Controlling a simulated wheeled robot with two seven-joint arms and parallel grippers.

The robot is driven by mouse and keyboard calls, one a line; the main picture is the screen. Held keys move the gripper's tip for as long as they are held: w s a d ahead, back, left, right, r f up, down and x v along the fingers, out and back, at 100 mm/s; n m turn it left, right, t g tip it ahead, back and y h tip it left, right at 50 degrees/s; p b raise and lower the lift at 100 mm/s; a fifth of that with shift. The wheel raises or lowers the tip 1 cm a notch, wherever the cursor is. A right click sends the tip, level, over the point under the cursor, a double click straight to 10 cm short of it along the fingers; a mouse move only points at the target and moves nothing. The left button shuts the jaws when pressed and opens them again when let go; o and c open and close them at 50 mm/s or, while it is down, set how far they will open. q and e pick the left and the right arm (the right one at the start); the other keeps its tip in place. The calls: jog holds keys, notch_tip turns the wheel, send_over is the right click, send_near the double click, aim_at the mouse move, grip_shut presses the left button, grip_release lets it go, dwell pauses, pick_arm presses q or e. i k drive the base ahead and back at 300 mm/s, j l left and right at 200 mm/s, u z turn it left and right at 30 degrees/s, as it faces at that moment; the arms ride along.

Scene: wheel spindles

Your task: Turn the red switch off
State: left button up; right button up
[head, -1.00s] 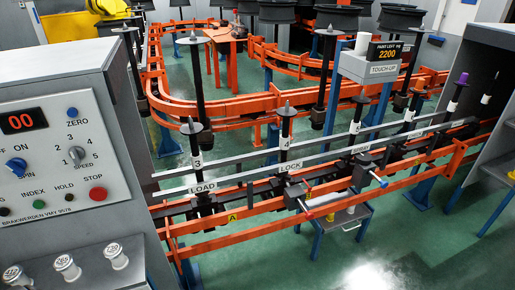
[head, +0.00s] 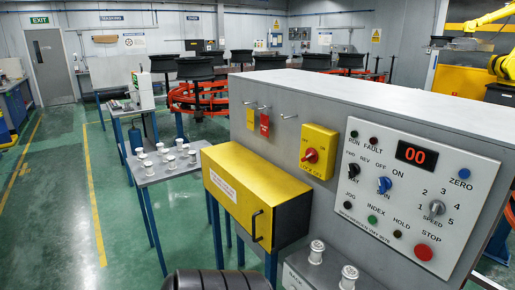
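A red rotary switch (head: 311,155) sits on a yellow plate (head: 319,142) on the grey cabinet's front face, right of centre in the head view. Its knob looks tilted; I cannot read its position marks clearly. The white control panel (head: 414,197) is to its right, with a red 00 display (head: 416,155), blue knobs, a speed dial and a red stop button (head: 423,252). Neither of my grippers is in view.
A yellow box (head: 256,192) with a black handle juts out below and left of the switch. A small table (head: 165,172) with several white pieces stands left. Green floor further left is clear.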

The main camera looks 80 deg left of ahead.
aim_at(311, 154)
jog(key=u, duration=2)
